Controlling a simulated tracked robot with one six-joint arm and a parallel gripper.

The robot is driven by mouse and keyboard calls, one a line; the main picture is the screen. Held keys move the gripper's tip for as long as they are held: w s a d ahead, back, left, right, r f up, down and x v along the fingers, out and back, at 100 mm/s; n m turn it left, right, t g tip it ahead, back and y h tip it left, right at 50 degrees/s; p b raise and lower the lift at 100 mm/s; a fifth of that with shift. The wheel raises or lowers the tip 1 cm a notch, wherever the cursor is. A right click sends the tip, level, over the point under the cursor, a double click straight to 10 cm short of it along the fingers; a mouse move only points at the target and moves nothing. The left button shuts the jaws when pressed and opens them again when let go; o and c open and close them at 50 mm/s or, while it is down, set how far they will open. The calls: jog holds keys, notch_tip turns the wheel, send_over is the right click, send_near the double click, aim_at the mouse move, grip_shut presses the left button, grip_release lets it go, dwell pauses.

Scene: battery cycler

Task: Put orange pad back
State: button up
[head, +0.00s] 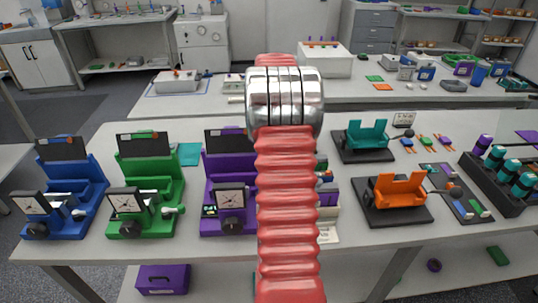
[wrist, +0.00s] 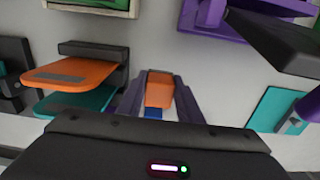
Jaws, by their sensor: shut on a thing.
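In the wrist view my gripper (wrist: 160,78) points away from the camera, its two purple-grey fingers close on either side of a small orange piece (wrist: 159,93). A bit of blue shows below that piece. I cannot tell if it is part of a pad. To its left, apart from the fingers, an orange pad (wrist: 72,67) with a grey patch sticks out from a dark upright holder (wrist: 95,49). A teal pad (wrist: 75,104) lies below it. In the head view my red arm hides the gripper and what it holds.
On the table, blue (head: 62,185), green (head: 148,183) and purple (head: 226,160) machines stand at left and centre. A teal fixture (head: 367,138), an orange fixture (head: 396,190) and a dark rack (head: 487,180) stand at right. A teal sheet (head: 189,155) lies behind the machines.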

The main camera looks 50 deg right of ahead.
jog(key=shift+f, duration=2.4)
jog(key=shift+f, duration=0.1)
jog(key=o, duration=1)
notch_tip(320, 180, up, 12)
jog(key=shift+r, duration=0.15)
jog(key=shift+s, duration=0.15)
